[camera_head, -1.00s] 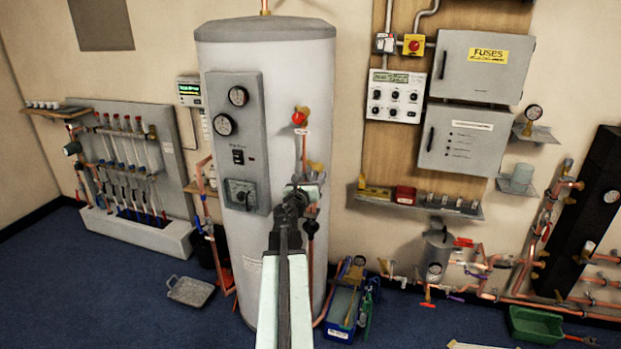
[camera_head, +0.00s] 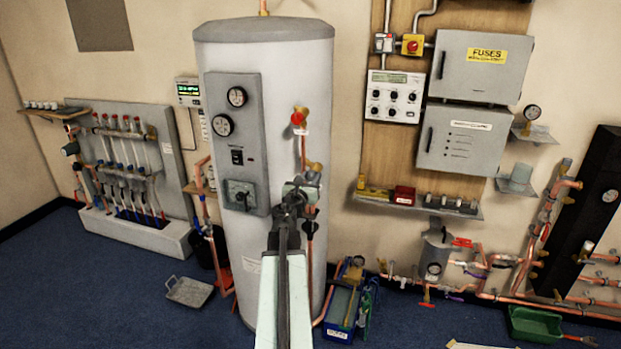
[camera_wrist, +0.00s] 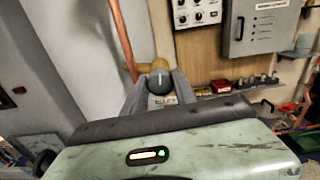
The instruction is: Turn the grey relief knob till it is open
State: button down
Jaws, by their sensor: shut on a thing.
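The grey relief knob (camera_wrist: 159,82) shows in the wrist view, in front of a brass valve body (camera_wrist: 152,66) on a copper pipe. My gripper (camera_wrist: 159,88) is shut on the knob, with one finger on each side of it. In the head view my gripper (camera_head: 300,190) is at the right front of the tall grey cylinder (camera_head: 225,160), just below a brass fitting (camera_head: 313,167). My gripper and arm hide the knob there. I cannot read the knob's turned position clearly.
A red knob (camera_head: 297,118) sits higher on the same pipe. A gauge panel (camera_head: 250,150) is on the cylinder to the left. A shelf (camera_head: 450,207) with small parts and grey fuse boxes (camera_head: 465,135) are on the wall to the right. A blue crate (camera_head: 340,325) stands on the floor.

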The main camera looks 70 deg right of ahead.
jog(key=m, duration=1)
jog(key=shift+s, duration=0.1)
jog(key=shift+m, duration=0.3)
dwell(0.3)
jog(key=c, duration=1)
grip_release()
jog(key=shift+o, duration=0.2)
jog(key=shift+a, duration=0.1)
